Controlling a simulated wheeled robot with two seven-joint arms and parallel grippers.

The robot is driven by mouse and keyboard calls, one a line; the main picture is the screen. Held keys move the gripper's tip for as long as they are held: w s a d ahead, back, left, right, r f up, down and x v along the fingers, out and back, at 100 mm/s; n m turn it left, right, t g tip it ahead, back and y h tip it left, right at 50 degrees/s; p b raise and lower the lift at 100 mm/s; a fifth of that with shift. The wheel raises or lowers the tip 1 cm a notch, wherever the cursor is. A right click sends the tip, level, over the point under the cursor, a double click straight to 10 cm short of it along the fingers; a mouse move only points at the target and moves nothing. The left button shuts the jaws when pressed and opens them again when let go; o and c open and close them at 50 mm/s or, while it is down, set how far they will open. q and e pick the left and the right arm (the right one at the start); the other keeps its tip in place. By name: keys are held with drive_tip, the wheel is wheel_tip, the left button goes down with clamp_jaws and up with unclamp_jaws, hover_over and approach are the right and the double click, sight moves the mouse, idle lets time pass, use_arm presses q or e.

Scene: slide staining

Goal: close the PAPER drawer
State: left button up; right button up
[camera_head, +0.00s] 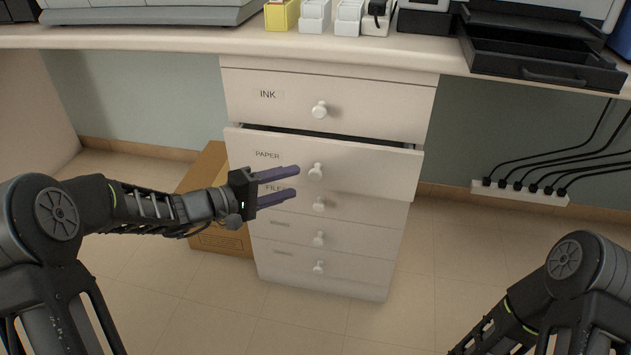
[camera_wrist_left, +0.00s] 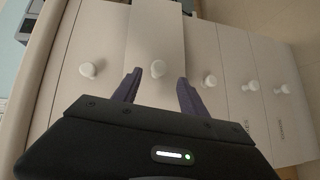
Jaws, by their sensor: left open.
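The PAPER drawer (camera_head: 370,172) is the second one down in a white drawer unit and stands partly pulled out, with a dark gap along its top edge. Its round white knob (camera_head: 316,171) also shows in the left wrist view (camera_wrist_left: 158,69). My left gripper (camera_head: 299,181) is open and appears in front of the drawer at about knob height. In the left wrist view the knob lies between the two purple fingers, ahead of the tips. I cannot tell whether the fingers touch it. My right arm shows at the lower right, but its gripper is out of view.
The INK drawer (camera_head: 380,103) above looks shut, as do the lower drawers (camera_head: 355,238). A cardboard box (camera_head: 205,170) stands left of the unit. A power strip (camera_head: 520,193) with several black cables is at the right. The floor in front is clear.

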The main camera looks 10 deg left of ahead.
sight(313, 176)
use_arm(q)
drive_tip(key=shift+d, duration=0.1)
drive_tip(key=b+x, duration=0.1)
drive_tip(key=x, duration=0.5)
drive_tip(key=shift+w+d+f, duration=0.1)
drive_tip(key=shift+d, duration=0.05)
drive_tip(key=shift+w+d+b, duration=0.35)
drive_tip(key=shift+w+d, duration=0.15)
drive_tip(key=shift+c, duration=0.5)
clamp_jaws()
idle(0.6)
